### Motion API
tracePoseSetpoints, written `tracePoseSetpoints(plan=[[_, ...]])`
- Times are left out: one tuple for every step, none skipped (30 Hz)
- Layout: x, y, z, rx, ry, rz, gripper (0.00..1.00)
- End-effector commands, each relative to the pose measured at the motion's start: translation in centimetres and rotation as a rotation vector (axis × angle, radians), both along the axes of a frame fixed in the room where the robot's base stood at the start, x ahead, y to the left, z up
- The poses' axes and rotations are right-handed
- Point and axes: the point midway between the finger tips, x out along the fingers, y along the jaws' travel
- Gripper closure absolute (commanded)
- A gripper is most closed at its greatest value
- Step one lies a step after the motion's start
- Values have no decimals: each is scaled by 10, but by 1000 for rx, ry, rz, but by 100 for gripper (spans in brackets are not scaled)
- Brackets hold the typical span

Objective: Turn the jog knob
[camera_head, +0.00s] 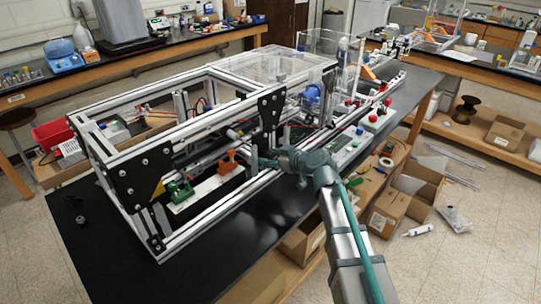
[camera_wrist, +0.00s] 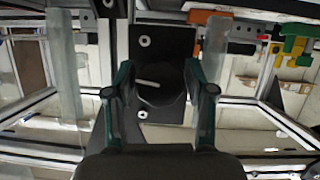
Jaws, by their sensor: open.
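The jog knob (camera_wrist: 165,94) is round and black with a white pointer line. It sits on a black plate (camera_wrist: 168,42) with bolts, in the middle of the wrist view. My gripper (camera_wrist: 156,78) is open, with one finger to the left of the knob and one to the right. I cannot tell whether the fingers reach past the knob's face or touch it. In the head view my gripper (camera_head: 262,163) is at the front side of the extrusion frame (camera_head: 215,205). The knob cannot be made out there.
Frame bars surround my gripper on several sides. A green clamp (camera_head: 180,190) and an orange part (camera_head: 229,158) are inside the frame to the left. A control box with red buttons (camera_head: 372,117) stands to the right.

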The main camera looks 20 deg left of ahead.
Motion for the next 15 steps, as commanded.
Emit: tracePoseSetpoints(plan=[[1, 1, 0, 0, 0, 0, 45], [1, 1, -1, 0, 0, 0, 45], [1, 1, -1, 0, 0, 0, 45], [1, 1, -1, 0, 0, 0, 45], [1, 1, -1, 0, 0, -1, 45], [1, 1, -1, 0, 0, -1, 45], [1, 1, -1, 0, 0, -1, 45], [1, 1, -1, 0, 0, -1, 45], [1, 1, -1, 0, 0, -1, 50], [1, 1, -1, 0, 0, -1, 55], [1, 1, -1, 0, 0, -1, 60], [0, 1, -1, 0, 0, -1, 67], [1, 1, -1, 0, 0, -1, 72], [0, 1, -1, 0, 0, 0, 77], [1, 1, -1, 0, 0, 0, 84]])
